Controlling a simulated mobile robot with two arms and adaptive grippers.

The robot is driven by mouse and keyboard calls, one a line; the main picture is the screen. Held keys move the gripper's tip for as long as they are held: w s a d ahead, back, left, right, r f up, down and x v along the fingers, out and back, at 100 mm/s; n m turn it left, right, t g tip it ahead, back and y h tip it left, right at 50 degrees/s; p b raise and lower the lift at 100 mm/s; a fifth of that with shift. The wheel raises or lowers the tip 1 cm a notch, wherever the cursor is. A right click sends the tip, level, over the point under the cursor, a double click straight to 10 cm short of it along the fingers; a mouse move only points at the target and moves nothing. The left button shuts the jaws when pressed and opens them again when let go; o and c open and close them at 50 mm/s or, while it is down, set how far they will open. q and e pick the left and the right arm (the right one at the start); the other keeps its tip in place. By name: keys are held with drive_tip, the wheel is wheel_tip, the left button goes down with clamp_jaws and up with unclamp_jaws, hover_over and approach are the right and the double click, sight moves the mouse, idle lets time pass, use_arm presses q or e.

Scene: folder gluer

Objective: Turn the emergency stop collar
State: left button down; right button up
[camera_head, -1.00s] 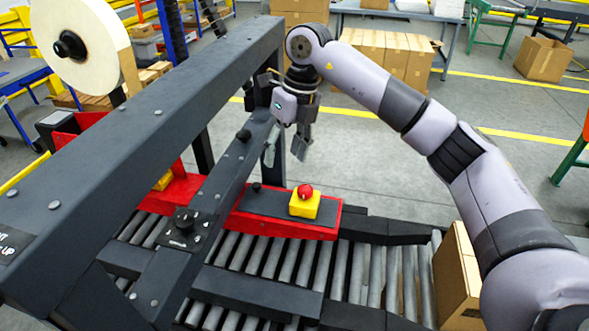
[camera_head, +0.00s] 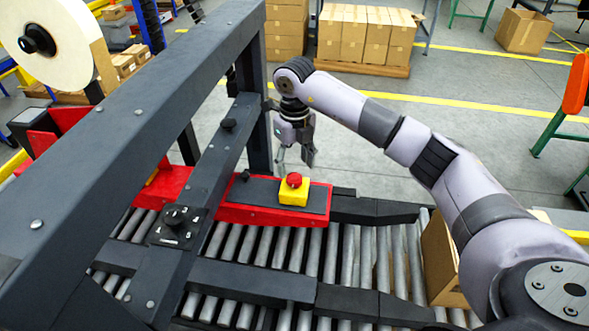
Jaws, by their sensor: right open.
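The emergency stop is a red round button (camera_head: 294,180) on a yellow box (camera_head: 294,193). It sits on the black top of a red-sided housing (camera_head: 262,214) beside the rollers. My right gripper (camera_head: 296,160) hangs open and empty, fingers pointing down. In the picture it is just above the red button; the fingers look apart from it, and the depth gap is hard to judge. The collar cannot be told apart from the button at this size. My left gripper is not in view.
A thick dark frame beam (camera_head: 130,118) crosses the left side, with a black knob plate (camera_head: 175,227) below it. Metal rollers (camera_head: 345,250) run along the front. A cardboard box (camera_head: 440,262) stands at the right end. Open floor lies behind the housing.

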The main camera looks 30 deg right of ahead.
sight(294, 176)
wheel_tip(294, 176, down, 4)
drive_tip(key=shift+w+r+p, duration=0.1)
drive_tip(key=shift+r+p, duration=0.15)
drive_tip(key=shift+p, duration=0.05)
drive_tip(key=shift+f, duration=0.3)
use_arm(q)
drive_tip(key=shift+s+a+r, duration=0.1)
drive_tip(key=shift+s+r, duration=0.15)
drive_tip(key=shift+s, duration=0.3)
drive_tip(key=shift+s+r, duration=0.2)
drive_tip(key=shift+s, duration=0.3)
use_arm(e)
drive_tip(key=shift+c, duration=0.4)
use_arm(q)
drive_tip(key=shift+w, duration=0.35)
use_arm(e)
drive_tip(key=c, duration=1.1)
